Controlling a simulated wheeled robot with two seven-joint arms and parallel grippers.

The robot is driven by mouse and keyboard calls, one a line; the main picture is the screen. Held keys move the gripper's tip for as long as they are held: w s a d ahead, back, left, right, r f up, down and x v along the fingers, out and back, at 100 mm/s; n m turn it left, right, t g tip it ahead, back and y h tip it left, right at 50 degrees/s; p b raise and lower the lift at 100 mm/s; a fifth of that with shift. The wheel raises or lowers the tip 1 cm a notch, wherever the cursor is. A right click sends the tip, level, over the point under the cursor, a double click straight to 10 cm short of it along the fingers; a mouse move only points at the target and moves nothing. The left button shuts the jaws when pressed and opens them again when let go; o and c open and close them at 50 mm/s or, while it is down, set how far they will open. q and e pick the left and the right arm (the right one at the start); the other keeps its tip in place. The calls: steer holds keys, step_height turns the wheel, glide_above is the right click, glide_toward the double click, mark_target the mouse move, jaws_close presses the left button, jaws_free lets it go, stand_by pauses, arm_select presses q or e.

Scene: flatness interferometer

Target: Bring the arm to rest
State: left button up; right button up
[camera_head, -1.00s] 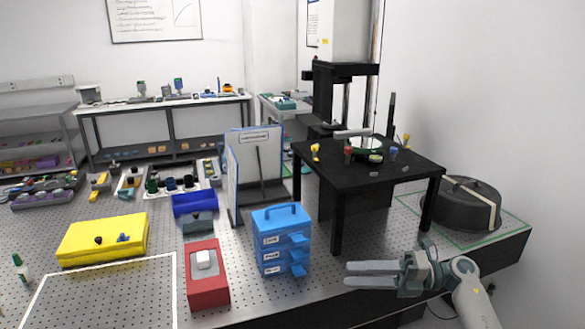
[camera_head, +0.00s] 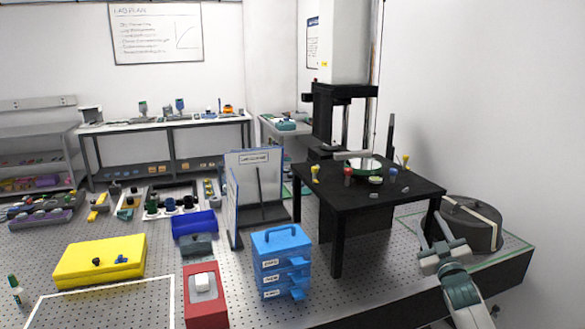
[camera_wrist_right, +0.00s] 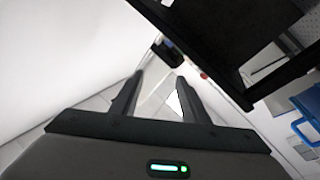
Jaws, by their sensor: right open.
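My right gripper (camera_head: 437,231) is at the right of the head view, in front of the perforated bench's right edge and close to the round dark case. Its two grey fingers point up and away, apart from each other. In the right wrist view the same fingers (camera_wrist_right: 158,95) stand apart with nothing between them. The right arm comes in from the bottom right. My left gripper is not in the head view.
The black table (camera_head: 375,193) stands left of the right gripper and carries several small parts. The round dark case (camera_head: 474,226) is right of it. A blue drawer box (camera_head: 281,255), red box (camera_head: 205,301) and yellow case (camera_head: 98,262) sit on the bench.

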steer(key=s+a+f+m+g+b, duration=0.1)
steer(key=s+f+g, duration=0.2)
steer(key=f, duration=1.2)
steer(key=s+f+m+g+b, duration=0.1)
steer(key=s+f+g, duration=0.2)
steer(key=f, duration=1.2)
steer(key=s+a+f+g+b, duration=0.2)
steer(key=s+f, duration=0.7)
steer(key=f, duration=0.5)
steer(key=s+a+f+g+b, duration=0.1)
steer(key=s+f+g, duration=0.1)
steer(key=s+f, duration=0.9)
steer(key=s+a+f+g+b, duration=0.1)
steer(key=s+a+f+g, duration=0.15)
steer(key=s+f, duration=0.9)
steer(key=s+a+f+g+b, duration=0.2)
steer(key=s+f+g, duration=0.1)
steer(key=s+f, duration=0.85)
steer(key=s+a+f+g, duration=0.1)
steer(key=s+f, duration=0.2)
steer(key=s, duration=0.7)
steer(key=s+a+f+g+b, duration=0.1)
steer(key=s+f, duration=0.3)
steer(key=s, duration=0.6)
steer(key=s+a+f+g+b, duration=0.1)
steer(key=s+a+f+g, duration=0.1)
steer(key=s, duration=0.9)
steer(key=shift+a+f+m, duration=0.3)
steer(key=shift+a+f, duration=0.3)
steer(key=shift+f, duration=0.2)
